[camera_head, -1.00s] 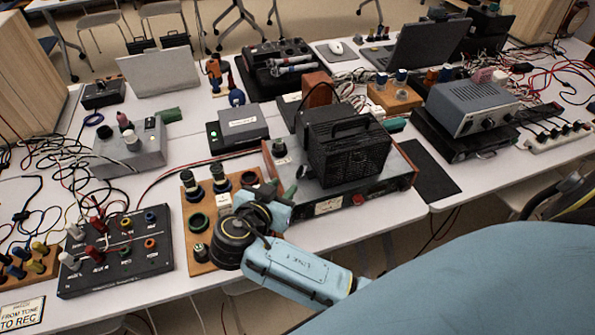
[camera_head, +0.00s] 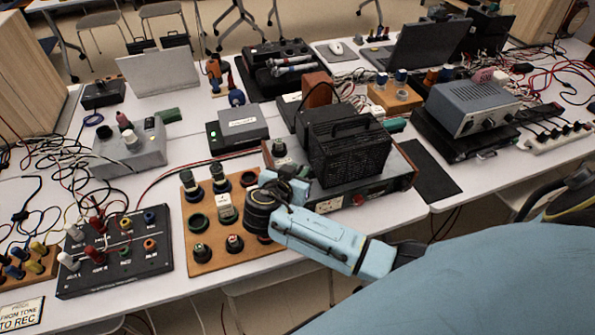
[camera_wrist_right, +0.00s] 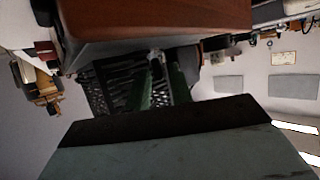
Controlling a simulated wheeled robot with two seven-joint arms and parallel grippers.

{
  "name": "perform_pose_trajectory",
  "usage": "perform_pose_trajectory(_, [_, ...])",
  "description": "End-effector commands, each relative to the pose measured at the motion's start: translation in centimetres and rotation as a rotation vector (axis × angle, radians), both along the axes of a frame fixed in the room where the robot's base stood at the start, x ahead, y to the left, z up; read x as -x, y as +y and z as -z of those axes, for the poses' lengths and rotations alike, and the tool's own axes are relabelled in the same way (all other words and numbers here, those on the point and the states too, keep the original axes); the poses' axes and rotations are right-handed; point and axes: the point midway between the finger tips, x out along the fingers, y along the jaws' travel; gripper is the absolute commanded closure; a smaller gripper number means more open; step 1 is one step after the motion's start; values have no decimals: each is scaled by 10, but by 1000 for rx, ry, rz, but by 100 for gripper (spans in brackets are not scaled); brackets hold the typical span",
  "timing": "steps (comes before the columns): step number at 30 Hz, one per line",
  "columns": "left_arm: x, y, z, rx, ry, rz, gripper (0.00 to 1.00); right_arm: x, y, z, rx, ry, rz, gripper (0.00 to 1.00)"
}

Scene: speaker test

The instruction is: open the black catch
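The black mesh-sided box (camera_head: 348,150) with a handle on top sits on a wood-sided unit (camera_head: 365,190) in the middle of the table. I cannot surely pick out the black catch. My right gripper (camera_head: 290,172) is at the front left of this unit, close to the box's lower left side. In the right wrist view its two green fingers (camera_wrist_right: 164,82) stand apart, with the dark mesh (camera_wrist_right: 105,85) behind them. A small grey and black piece (camera_wrist_right: 156,62) shows near their tips; contact cannot be told. My left gripper is not in view.
A wooden board with round terminals (camera_head: 205,262) lies just left of my right gripper. A black panel with knobs (camera_head: 115,278) is further left. A small black box (camera_head: 238,130) stands behind. A bare dark mat (camera_head: 430,172) lies right of the unit.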

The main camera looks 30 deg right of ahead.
Motion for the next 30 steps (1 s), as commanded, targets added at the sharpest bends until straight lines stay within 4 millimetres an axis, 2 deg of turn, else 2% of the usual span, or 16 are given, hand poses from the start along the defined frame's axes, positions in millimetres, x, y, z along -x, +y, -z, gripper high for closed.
perform_pose_trajectory(1, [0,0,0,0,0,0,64,0,0,0,0,0,0,85])
perform_pose_trajectory(5, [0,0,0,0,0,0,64,0,0,0,0,0,0,100])
perform_pose_trajectory(17, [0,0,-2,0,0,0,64,2,-1,0,0,2,-44,100])
perform_pose_trajectory(30, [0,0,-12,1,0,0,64,6,-5,1,2,4,-350,100])
